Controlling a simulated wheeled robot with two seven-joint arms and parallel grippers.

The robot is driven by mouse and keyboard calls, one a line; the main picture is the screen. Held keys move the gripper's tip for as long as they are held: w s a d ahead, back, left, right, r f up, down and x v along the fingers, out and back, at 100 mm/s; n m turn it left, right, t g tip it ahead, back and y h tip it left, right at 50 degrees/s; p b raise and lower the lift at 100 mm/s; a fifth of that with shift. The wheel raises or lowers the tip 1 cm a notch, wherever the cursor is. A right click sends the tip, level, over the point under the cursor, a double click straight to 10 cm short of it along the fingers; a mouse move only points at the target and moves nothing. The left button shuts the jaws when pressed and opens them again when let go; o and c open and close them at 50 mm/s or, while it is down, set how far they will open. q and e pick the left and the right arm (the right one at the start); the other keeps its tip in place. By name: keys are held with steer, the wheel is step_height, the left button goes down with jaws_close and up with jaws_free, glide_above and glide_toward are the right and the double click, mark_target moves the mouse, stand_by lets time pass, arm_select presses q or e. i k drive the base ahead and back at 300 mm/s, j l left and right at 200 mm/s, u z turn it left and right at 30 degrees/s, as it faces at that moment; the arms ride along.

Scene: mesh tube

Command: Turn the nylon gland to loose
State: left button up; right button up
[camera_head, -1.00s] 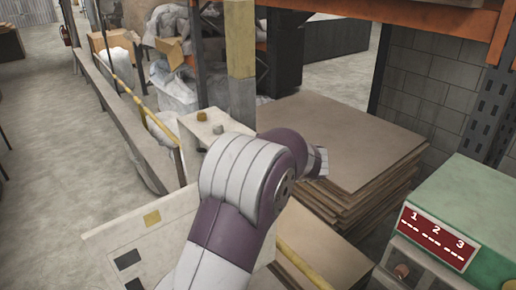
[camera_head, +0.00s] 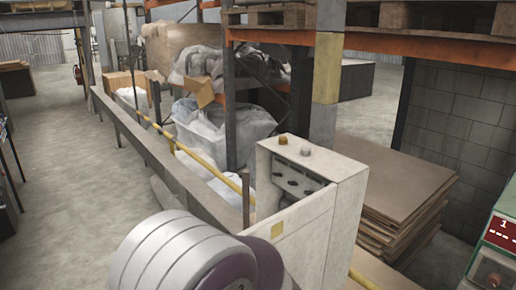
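A pale cabinet (camera_head: 318,225) stands upright in the middle of the head view. Two small round fittings sit on its top: a brown-yellow one (camera_head: 283,140) and a grey one (camera_head: 306,151). Several dark fittings (camera_head: 290,180) show in the recess on its upper front. I cannot tell which of these fittings is the nylon gland, or whether it is tight or loose. A white and purple link of one of my arms (camera_head: 170,255) fills the bottom, in front of the cabinet's lower left. Neither gripper is in view.
A yellow rail (camera_head: 200,158) runs along the left of the cabinet. Stacked brown sheets (camera_head: 405,190) lie behind it to the right. A green machine with a red display (camera_head: 500,235) stands at the right edge. Open floor (camera_head: 70,170) lies at left.

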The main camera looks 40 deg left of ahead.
mark_target(305, 150)
steer(key=k+j, duration=0.1)
steer(key=j, duration=0.8)
steer(key=k+j, duration=0.15)
steer(key=j, duration=0.3)
steer(key=k+j, duration=0.1)
steer(key=j, duration=0.35)
steer(key=k+j, duration=0.1)
steer(key=j, duration=0.35)
